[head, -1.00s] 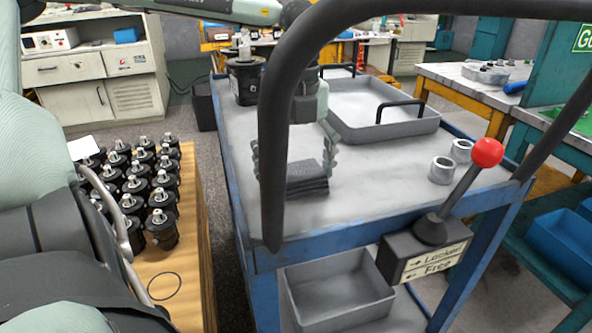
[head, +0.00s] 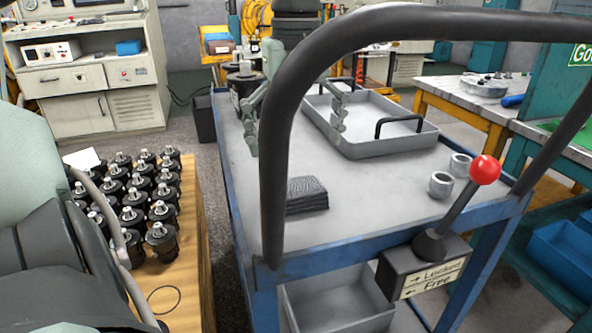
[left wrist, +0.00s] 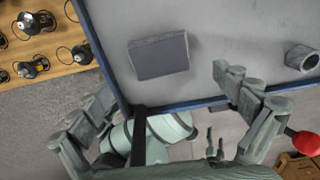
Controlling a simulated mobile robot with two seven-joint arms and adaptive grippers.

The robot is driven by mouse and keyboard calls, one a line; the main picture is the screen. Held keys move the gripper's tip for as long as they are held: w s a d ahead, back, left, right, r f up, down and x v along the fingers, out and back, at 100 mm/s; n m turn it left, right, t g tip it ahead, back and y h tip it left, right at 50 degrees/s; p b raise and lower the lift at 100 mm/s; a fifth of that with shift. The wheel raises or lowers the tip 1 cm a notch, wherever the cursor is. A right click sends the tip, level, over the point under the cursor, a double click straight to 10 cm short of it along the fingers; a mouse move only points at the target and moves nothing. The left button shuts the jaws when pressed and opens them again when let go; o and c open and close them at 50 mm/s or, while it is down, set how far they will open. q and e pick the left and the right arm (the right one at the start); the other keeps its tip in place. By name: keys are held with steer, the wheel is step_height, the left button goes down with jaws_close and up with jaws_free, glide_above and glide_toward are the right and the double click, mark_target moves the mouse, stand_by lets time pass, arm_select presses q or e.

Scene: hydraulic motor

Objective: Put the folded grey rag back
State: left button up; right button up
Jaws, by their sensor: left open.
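The folded grey rag (head: 306,194) lies flat on the top of the blue-framed cart (head: 375,205), near its left edge, behind the black push handle. It also shows in the left wrist view (left wrist: 158,57), on the cart top by the edge. My left gripper (head: 298,140) is open and empty, above and beyond the rag, with its fingers spread wide and apart from it. The handle hides part of this gripper. In the left wrist view my left gripper (left wrist: 155,97) is open with the rag beyond its fingertips. My right gripper is not seen in the head view.
A grey tray with black handles (head: 385,138) stands on the cart's far part. Two metal rings (head: 440,185) and a red-knobbed lever (head: 484,169) are at the right. A wooden bench with several black motors (head: 135,200) is at the left. Bare cart top surrounds the rag.

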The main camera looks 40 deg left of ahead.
arm_select(q)
steer(key=shift+r, duration=1.95)
